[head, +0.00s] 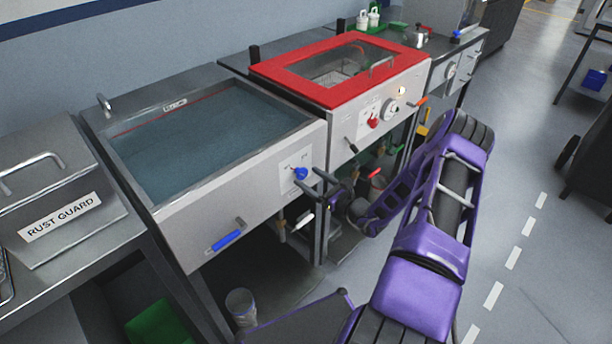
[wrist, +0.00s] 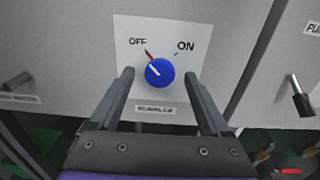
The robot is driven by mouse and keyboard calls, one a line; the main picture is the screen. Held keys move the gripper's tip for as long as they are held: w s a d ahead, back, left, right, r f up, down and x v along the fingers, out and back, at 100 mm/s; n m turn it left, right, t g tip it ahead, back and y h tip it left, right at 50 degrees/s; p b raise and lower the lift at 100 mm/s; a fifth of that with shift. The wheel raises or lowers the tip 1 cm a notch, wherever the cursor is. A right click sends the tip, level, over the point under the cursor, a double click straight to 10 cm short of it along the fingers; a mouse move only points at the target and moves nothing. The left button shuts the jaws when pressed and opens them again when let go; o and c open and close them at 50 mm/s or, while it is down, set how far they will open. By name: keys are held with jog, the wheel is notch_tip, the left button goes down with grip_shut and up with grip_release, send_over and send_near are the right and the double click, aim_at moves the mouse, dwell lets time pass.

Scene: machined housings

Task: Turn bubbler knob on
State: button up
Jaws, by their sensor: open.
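The bubbler knob is a round blue knob (wrist: 159,72) on a white plate marked OFF and ON, with a label below it that looks like BUBBLER. Its white pointer line tilts up and left, toward the red tick at OFF. It also shows in the head view as a blue knob (head: 300,173) on the front of the water-filled tank (head: 190,215). My gripper (wrist: 160,80) is open in the wrist view, with one finger on each side of the knob. Gaps show between the fingers and the knob. In the head view my gripper (head: 318,184) is just in front of the panel.
A blue-handled lever (head: 226,240) sits low on the tank front. A red-lidded unit (head: 340,70) with a red knob (head: 373,122) and gauge stands to the right. A RUST GUARD box (head: 60,215) is at left. A bucket (head: 241,305) stands on the floor. Open floor lies right.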

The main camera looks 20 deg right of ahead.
jog(key=shift+x, duration=1.1)
grip_shut()
